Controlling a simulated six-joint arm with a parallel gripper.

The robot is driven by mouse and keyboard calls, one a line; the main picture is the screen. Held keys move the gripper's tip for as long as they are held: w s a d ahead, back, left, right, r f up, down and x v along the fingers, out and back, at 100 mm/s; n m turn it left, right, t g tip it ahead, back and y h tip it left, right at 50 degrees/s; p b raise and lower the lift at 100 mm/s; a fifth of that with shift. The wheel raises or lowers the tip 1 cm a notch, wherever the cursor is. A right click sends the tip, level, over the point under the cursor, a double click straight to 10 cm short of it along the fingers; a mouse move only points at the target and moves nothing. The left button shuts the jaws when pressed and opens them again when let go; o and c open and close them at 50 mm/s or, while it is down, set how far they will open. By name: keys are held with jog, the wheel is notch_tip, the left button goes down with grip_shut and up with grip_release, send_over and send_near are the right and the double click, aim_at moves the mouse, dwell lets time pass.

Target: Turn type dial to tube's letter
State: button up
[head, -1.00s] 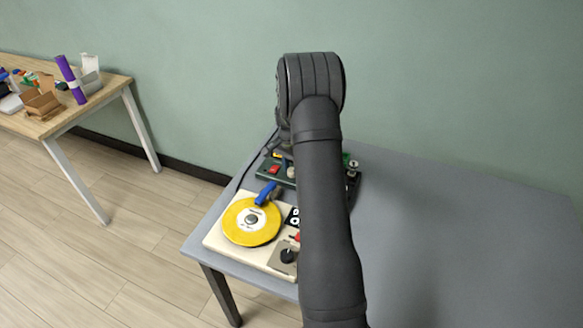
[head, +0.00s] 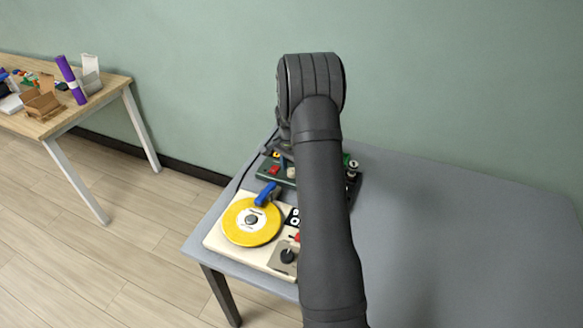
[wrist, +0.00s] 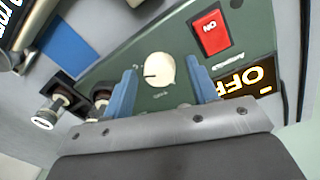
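The cream round dial (wrist: 158,68) sits on a dark green panel (wrist: 115,70) in the wrist view. A dark pointer mark shows on its left side. Small lettering by the dial is too small to read. My gripper (wrist: 161,66) has its two blue fingers apart, one on each side of the dial, with gaps visible. A tube-like part with a pale, glowing end (wrist: 46,117) sticks out of a dark socket at the left; I cannot read a letter on it. In the head view the panel (head: 264,173) is partly behind my arm, and my gripper is hidden.
A red ON switch (wrist: 210,32) and an orange-lettered OFF display (wrist: 244,80) are near the dial. In the head view, a cream box with a yellow disc (head: 238,231) and blue lever (head: 266,193) stands in front. The grey table's (head: 455,240) right side is clear.

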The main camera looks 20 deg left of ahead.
notch_tip(320, 180, up, 17)
jog(key=a, duration=0.1)
jog(key=shift+w+r, duration=0.15)
jog(key=shift+r, duration=0.05)
dwell(0.3)
jog(key=shift+f, duration=0.1)
jog(key=f, duration=1.1)
jog(key=d+f, duration=0.1)
jog(key=f, duration=0.5)
jog(key=shift+f, duration=0.1)
